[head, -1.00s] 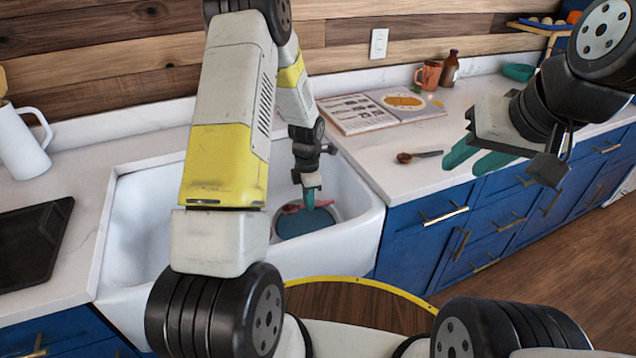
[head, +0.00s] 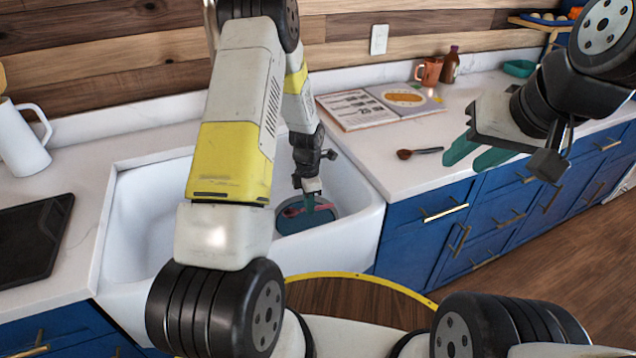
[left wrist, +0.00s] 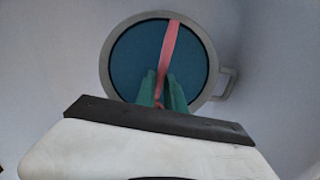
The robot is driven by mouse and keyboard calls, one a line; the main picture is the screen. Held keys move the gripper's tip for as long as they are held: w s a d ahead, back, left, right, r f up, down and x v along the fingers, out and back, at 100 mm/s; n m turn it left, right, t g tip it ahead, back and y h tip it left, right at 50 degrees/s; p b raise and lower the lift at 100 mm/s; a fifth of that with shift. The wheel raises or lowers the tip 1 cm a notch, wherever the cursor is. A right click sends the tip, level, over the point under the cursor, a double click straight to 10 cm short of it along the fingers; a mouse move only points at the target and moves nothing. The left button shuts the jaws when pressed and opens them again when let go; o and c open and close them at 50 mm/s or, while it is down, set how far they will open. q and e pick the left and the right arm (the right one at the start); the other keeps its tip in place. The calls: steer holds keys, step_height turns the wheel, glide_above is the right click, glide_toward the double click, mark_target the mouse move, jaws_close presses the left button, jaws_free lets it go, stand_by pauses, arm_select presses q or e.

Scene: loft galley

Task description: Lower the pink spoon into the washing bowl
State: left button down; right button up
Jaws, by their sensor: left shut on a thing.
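The washing bowl, a round grey-rimmed vessel with blue inside, sits in the white sink; its rim (left wrist: 105,58) and side handle show in the left wrist view, and its blue inside (head: 305,223) shows in the head view. My left gripper (head: 310,208), with green fingers, is shut on the pink spoon (left wrist: 169,45) over the bowl. The spoon also shows in the head view (head: 292,211). In the left wrist view the spoon reaches across the blue to the far rim; I cannot tell whether it touches. My right gripper (head: 478,152) is open and empty beside the counter.
The white sink (head: 140,225) surrounds the bowl, with free room on its left. On the right counter lie a dark spoon (head: 420,152), an open book (head: 380,106), an orange mug (head: 429,71) and a brown bottle (head: 450,66). A white jug (head: 22,145) and black board (head: 30,240) are left.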

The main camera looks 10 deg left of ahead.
arm_select(q)
steer(key=shift+f, duration=2.3)
steer(key=c, duration=1.3)
jaws_free()
steer(key=shift+c, duration=0.2)
step_height(320, 180, up, 8)
steer(key=shift+r, duration=0.2)
steer(key=s+r+m+t, duration=0.1)
steer(key=s+r+m, duration=0.25)
steer(key=r, duration=0.45)
steer(key=s+d+r+m+t+h, duration=0.15)
steer(key=r+m, duration=0.25)
steer(key=r, duration=0.4)
steer(key=s+r+m+t, duration=0.1)
steer(key=s+r+m, duration=0.25)
steer(key=r, duration=0.45)
steer(key=s+r+m+t, duration=0.2)
steer(key=s+r+m, duration=0.8)
steer(key=s+m, duration=0.3)
steer(key=s, duration=0.2)
steer(key=shift+s+d+r+t+h, duration=0.15)
steer(key=shift+s+d+t+h, duration=0.2)
steer(key=shift+s, duration=0.05)
